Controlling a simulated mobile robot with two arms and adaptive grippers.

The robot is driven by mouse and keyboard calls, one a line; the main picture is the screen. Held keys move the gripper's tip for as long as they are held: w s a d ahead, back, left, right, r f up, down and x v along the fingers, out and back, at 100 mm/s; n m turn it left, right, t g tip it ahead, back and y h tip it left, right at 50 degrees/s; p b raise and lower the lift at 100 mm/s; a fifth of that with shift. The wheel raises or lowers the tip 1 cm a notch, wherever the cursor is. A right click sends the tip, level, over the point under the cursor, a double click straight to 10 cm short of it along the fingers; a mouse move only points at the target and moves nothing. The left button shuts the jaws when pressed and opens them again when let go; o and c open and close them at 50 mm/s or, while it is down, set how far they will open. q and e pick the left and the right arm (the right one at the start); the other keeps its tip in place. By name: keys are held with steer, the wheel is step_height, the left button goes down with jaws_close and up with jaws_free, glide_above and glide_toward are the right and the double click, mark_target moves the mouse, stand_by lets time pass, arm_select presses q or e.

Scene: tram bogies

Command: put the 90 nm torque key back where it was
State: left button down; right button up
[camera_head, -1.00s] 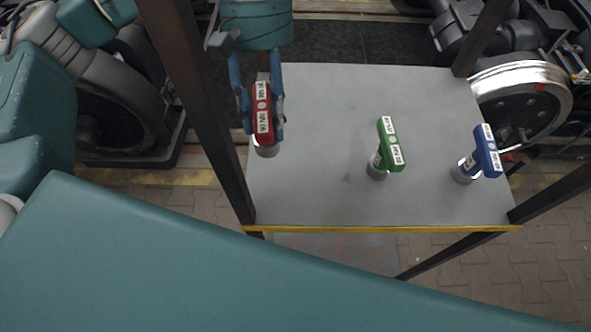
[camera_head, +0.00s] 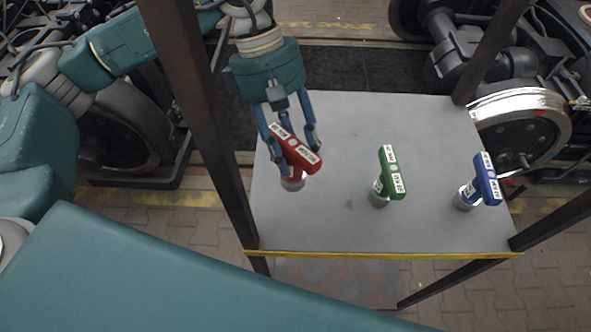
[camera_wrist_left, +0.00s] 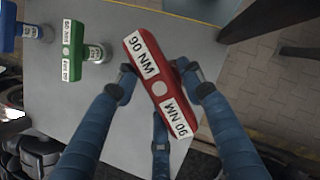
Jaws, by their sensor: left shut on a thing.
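The 90 nm torque key is red with white labels and a metal lower end (camera_head: 306,158). It is at the left part of the grey table top (camera_head: 345,225). My left gripper (camera_head: 291,148) is shut on it, with its blue fingers around the red handle. In the left wrist view, the red key (camera_wrist_left: 158,88) reads "90 NM" twice and sits between the fingers of my left gripper (camera_wrist_left: 157,85). The key's metal end is at or just above the table; I cannot tell if it touches. My right gripper is not in view.
A green key (camera_head: 391,172) stands mid-table and a blue key (camera_head: 487,180) near the right edge. Dark posts rise at the table corners, one (camera_head: 200,110) close left of my left gripper. A bogie wheel (camera_head: 520,125) lies beyond the right edge. The table's front is clear.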

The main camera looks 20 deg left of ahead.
mark_target(296, 174)
arm_select(q)
step_height(296, 174, down, 3)
steer(key=shift+f, duration=0.2)
step_height(296, 174, down, 4)
steer(key=shift+r+p, duration=0.15)
steer(key=shift+p, duration=0.55)
steer(key=shift+f, duration=0.35)
steer(key=shift+f, duration=0.1)
steer(key=shift+f, duration=0.15)
steer(key=c, duration=1.1)
jaws_free()
